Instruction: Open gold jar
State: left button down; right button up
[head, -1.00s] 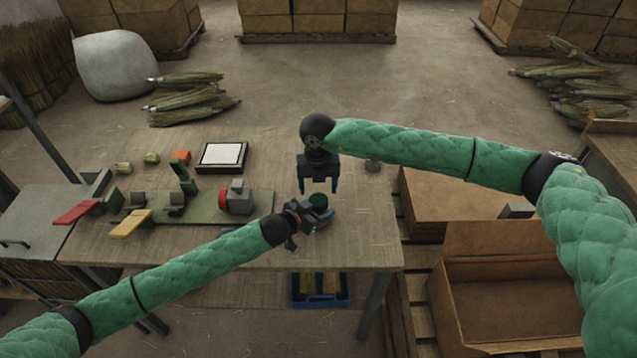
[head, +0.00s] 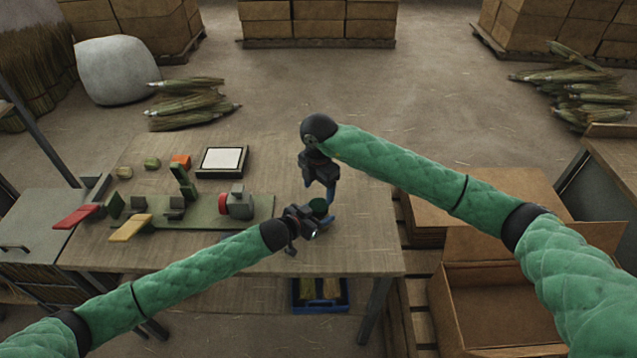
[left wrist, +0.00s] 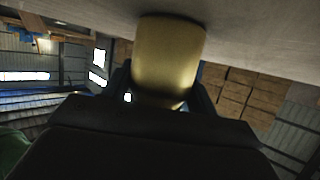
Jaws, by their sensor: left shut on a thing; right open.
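The gold jar (left wrist: 168,60) fills the middle of the left wrist view, gripped between my left gripper's (left wrist: 160,92) fingers near the table surface.
A green fixture (head: 205,208) with a red-ended block lies left of the jar on the wooden table (head: 150,255). A white-topped square tray (head: 222,160) sits behind it. A blue bin (head: 320,294) is below the front edge. Open cardboard boxes (head: 500,300) stand at right.

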aim_at(318, 205)
jog(key=shift+f, duration=3.05)
jog(key=c, duration=1)
jog(key=n, duration=0.4)
jog(key=shift+n, duration=0.3)
jog(key=n, duration=0.5)
jog(key=shift+n, duration=0.3)
jog(key=o, duration=1.1)
jog(key=shift+r, duration=0.1)
